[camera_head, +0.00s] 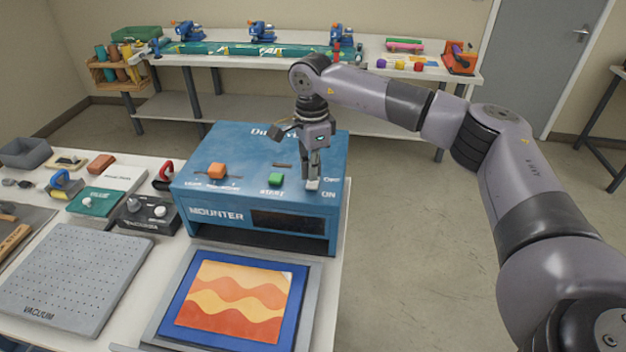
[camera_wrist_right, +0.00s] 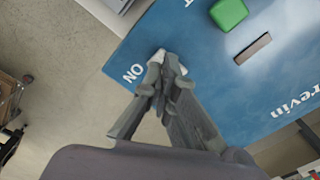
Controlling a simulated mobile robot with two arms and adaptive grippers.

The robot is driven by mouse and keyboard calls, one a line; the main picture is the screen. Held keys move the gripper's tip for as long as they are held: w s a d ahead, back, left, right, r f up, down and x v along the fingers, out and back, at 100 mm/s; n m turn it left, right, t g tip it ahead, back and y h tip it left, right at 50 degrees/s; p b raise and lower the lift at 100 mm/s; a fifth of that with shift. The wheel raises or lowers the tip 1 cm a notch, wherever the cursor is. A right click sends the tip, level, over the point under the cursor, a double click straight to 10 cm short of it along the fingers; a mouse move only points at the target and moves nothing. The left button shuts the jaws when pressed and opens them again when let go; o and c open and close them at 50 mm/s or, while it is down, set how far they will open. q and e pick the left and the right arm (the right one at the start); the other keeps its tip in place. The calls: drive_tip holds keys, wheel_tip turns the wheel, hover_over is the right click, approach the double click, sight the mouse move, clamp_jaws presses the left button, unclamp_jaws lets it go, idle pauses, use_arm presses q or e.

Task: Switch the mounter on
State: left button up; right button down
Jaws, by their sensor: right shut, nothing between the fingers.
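The mounter (camera_head: 222,214) is a blue box machine on the white table, with its name on the front and a dark slot below. On its top are an orange knob (camera_head: 216,171), a green START button (camera_head: 275,180) and a pale switch (camera_head: 312,184) by the ON label. My right gripper (camera_head: 312,183) is shut and empty, pointing down with its fingertips at the switch. In the right wrist view the fingertips (camera_wrist_right: 165,62) partly cover the white switch (camera_wrist_right: 157,56) beside ON. I cannot tell whether they touch it. My left gripper is not in view.
A framed orange wave print (camera_head: 237,296) lies before the mounter. A grey vacuum plate (camera_head: 70,275) and a dark control box (camera_head: 144,214) are to the left. A workbench (camera_head: 230,58) with blue devices stands behind. The floor at right is clear.

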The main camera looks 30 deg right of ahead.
sight(312, 185)
drive_tip(key=shift+s+f+b, duration=0.1)
drive_tip(key=shift+f+b, duration=0.75)
drive_tip(key=shift+f, duration=0.45)
idle(0.6)
drive_tip(key=shift+r+p, duration=0.6)
drive_tip(key=shift+r, duration=0.25)
drive_tip(key=shift+r+p, duration=1.55)
drive_tip(key=shift+r, duration=1.2)
drive_tip(key=shift+f, duration=0.1)
